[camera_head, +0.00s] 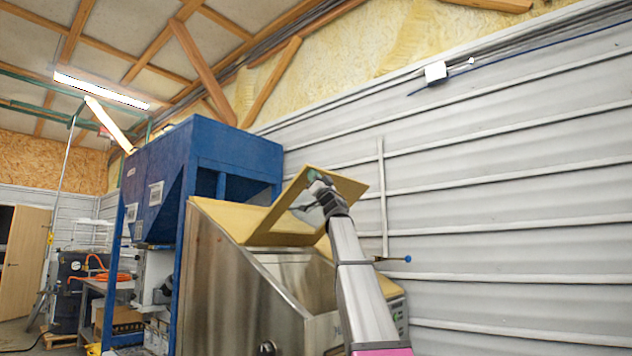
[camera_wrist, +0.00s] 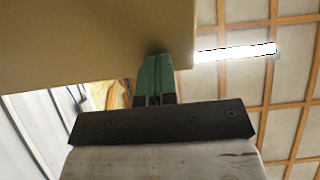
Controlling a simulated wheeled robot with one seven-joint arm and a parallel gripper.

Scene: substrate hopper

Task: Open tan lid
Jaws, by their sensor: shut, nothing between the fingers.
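The tan lid (camera_head: 290,226) stands tilted up at the top of the steel hopper (camera_head: 235,285) in the head view, and the hopper's mouth shows below it. In the wrist view the tan lid (camera_wrist: 90,45) fills the upper left as a flat panel. My gripper (camera_head: 318,182) is at the lid's upper part in the head view. In the wrist view my gripper's green fingers (camera_wrist: 155,75) are together, with nothing between them. Their tips are against or very close to the lid's face near its edge; I cannot tell if they touch.
A blue hopper frame (camera_head: 235,150) stands behind and to the left. The corrugated wall (camera_head: 500,200) is close behind and to the right of the steel hopper. A blue-knobbed rod (camera_head: 407,259) sticks out by the wall. A workbench (camera_head: 105,285) is at far left.

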